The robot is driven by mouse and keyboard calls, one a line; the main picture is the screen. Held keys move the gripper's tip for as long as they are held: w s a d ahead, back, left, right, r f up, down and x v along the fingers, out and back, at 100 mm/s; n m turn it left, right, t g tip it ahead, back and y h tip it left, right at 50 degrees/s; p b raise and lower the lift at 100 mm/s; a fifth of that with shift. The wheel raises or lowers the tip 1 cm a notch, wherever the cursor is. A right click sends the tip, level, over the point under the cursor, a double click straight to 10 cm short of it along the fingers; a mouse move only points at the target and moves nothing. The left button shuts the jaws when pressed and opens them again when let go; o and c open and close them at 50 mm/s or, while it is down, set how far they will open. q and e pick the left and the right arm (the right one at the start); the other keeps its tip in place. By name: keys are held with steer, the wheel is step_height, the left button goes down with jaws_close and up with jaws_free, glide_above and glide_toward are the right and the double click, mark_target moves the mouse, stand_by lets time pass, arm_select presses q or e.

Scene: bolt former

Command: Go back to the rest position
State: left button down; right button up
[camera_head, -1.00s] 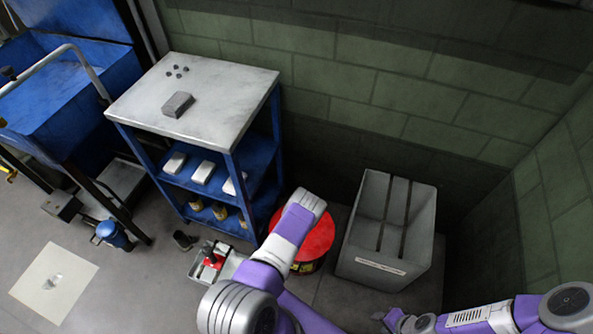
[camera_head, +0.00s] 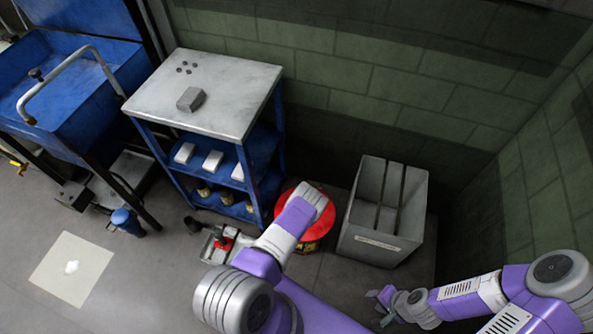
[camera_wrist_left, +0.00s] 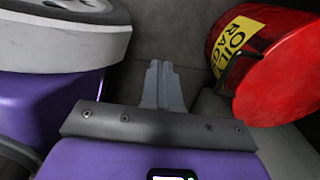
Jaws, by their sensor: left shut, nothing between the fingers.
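My left gripper (camera_wrist_left: 163,85) shows in the left wrist view with its two fingers together and nothing between them. It points down toward the grey floor, with the red oily-rag can (camera_wrist_left: 270,65) close by on the right and apart from the fingers. In the head view my left arm crosses in front of that can (camera_head: 318,233), and its gripper is hidden. My right gripper (camera_head: 382,306) is at the lower right of the head view, below the grey bin. It is small and dark there, and its finger gap is unclear.
A blue-framed shelf with a grey top (camera_head: 215,85) stands at the back, holding a dark block (camera_head: 190,98). A grey divided bin (camera_head: 372,245) stands right of the can. A blue wash tub (camera_head: 75,95) is at the left. Floor is clear around a pale square (camera_head: 72,268).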

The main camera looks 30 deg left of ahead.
arm_select(q)
steer(key=shift+w, duration=0.1)
steer(key=w+d+r+n+h, duration=0.1)
steer(key=d+r+n, duration=0.4)
steer(key=r, duration=0.4)
steer(key=w+d+r+n+h, duration=0.1)
steer(key=d+r+n, duration=0.5)
steer(key=r, duration=0.3)
steer(key=w+d+r+n+h+p, duration=0.1)
steer(key=d+r+n, duration=0.4)
steer(key=r, duration=0.5)
steer(key=shift+w+d+n+h, duration=0.4)
steer(key=shift+n+h, duration=0.2)
steer(key=shift+n, duration=0.2)
